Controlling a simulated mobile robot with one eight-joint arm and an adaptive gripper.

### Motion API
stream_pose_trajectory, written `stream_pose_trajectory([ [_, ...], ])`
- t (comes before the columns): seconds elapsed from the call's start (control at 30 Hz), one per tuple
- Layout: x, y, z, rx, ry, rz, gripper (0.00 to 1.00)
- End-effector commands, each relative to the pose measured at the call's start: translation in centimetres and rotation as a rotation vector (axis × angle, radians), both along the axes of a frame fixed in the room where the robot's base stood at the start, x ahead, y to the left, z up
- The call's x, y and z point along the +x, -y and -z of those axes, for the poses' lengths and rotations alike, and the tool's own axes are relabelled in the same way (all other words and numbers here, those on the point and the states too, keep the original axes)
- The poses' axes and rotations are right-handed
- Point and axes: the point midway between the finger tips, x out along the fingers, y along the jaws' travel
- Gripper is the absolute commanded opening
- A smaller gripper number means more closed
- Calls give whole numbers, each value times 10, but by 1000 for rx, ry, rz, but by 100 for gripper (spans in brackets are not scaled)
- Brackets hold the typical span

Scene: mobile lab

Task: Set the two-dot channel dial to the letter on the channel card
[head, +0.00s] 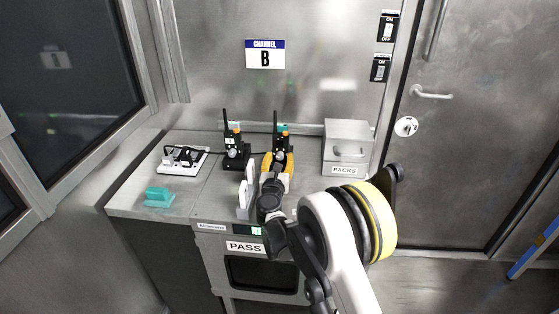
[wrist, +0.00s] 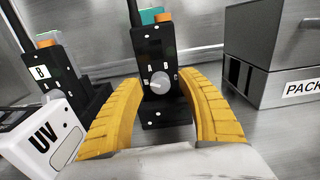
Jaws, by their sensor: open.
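The channel card (head: 265,54) on the back wall reads B in the head view. My gripper (wrist: 165,100) is open, its yellow fingers on either side of the right-hand black radio (wrist: 152,44). A round pale dial (wrist: 160,83) on that radio's front lies between the fingers, apart from both as far as I can tell. Small white marks surround the dial; its pointer setting is too small to read. The left-hand black radio (head: 235,150) stands beside it and also shows in the wrist view (wrist: 65,60) with a white label. Which radio bears two dots is unclear.
A white UV box (wrist: 45,135) stands close left of my gripper. A grey PACKS box (head: 347,148) is to the right. A power strip (head: 182,159) and a teal object (head: 159,196) lie on the counter's left side. The counter front carries a PASS label (head: 246,247).

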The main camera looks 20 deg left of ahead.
Motion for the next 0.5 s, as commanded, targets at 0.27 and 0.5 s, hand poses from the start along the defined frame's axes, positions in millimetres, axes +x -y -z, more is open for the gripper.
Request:
stream_pose_trajectory([
  [0.27,0,0,0,0,0,0,17],
  [0.5,0,0,0,0,0,0,0],
])
